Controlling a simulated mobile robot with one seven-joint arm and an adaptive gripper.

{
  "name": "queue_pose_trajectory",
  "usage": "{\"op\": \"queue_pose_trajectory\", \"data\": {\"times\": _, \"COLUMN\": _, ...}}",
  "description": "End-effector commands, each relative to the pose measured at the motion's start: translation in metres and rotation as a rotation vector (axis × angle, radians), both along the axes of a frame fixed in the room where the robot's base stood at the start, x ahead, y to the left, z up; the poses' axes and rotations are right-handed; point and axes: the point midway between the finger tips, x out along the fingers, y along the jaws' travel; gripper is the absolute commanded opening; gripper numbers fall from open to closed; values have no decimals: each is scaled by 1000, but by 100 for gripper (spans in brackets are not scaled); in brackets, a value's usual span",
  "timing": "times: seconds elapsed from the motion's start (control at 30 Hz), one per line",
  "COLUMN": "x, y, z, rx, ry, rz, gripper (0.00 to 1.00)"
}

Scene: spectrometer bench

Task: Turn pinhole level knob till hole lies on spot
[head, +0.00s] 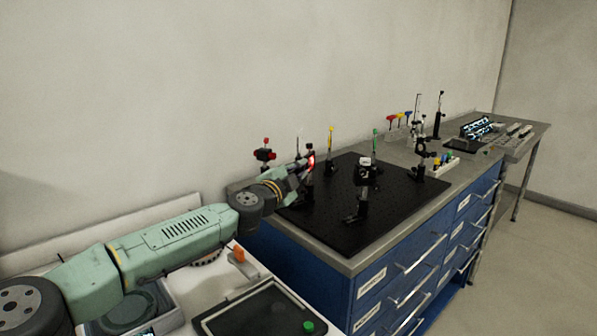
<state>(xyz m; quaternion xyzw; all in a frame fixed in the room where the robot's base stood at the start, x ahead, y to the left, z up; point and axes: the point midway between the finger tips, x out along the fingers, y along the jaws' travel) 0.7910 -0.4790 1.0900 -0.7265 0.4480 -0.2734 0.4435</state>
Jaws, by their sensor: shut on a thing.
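The gripped piece, which I take to be the pinhole level knob, is too small and too covered by the gripper to make out. The pinhole and the hole's place relative to the spot cannot be told in this view. A black mount with a pale top (364,176) stands upright on the breadboard, right of my gripper.
A red-knobbed mount (265,153) stands behind my gripper. Yellow (331,138) and green (375,140) posts rise at the back. A tall post mount (422,156) stands at the right edge. Blue drawers (405,272) are below. The breadboard's front right is clear.

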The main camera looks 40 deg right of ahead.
Motion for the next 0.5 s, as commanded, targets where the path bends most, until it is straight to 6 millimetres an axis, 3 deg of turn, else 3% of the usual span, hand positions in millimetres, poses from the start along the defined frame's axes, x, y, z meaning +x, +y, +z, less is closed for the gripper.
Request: {"op": "queue_pose_trajectory", "data": {"times": 0.5, "x": 0, "y": 0, "z": -1, "rx": 221, "ry": -440, "rz": 0, "gripper": 0}}
